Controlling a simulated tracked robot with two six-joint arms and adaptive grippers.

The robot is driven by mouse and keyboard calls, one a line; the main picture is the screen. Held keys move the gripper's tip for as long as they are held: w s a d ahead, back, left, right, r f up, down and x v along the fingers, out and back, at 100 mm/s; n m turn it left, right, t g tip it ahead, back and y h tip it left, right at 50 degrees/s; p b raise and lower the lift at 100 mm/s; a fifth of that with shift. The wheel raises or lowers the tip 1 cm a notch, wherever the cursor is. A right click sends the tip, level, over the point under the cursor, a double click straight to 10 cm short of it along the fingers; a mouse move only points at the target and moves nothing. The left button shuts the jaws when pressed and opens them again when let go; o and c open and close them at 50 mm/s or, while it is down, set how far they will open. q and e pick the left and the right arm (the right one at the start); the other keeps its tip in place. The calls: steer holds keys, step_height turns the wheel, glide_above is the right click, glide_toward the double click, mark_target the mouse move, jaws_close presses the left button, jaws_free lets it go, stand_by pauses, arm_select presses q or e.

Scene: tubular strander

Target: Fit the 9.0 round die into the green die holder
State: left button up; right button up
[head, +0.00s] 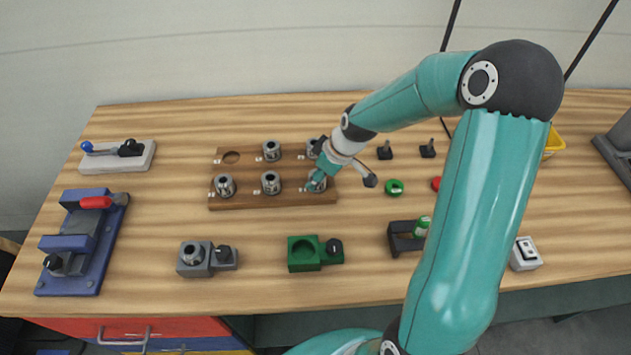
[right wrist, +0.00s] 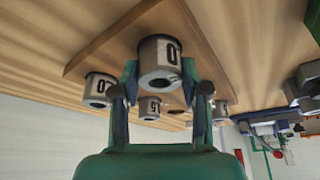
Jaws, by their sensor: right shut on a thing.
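The green die holder (head: 304,253) lies at the front middle of the bench, with an empty round recess and a black knob at its right. Metal round dies stand on a wooden rack (head: 247,201) behind it. My right gripper (head: 317,181) is at the rack's front right corner, shut on a round die (right wrist: 159,60). In the right wrist view a "0" shows on that die; the rest of its number is hidden. Whether it is clear of the rack, I cannot tell. My left gripper is out of view.
Other dies on the rack include the front middle one (head: 270,183) and front left one (head: 224,186); the back left hole (head: 231,157) is empty. A blue fixture (head: 82,240) stands left, a dark block (head: 402,238) right.

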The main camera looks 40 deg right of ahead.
jaws_close()
steer(key=shift+r, duration=0.15)
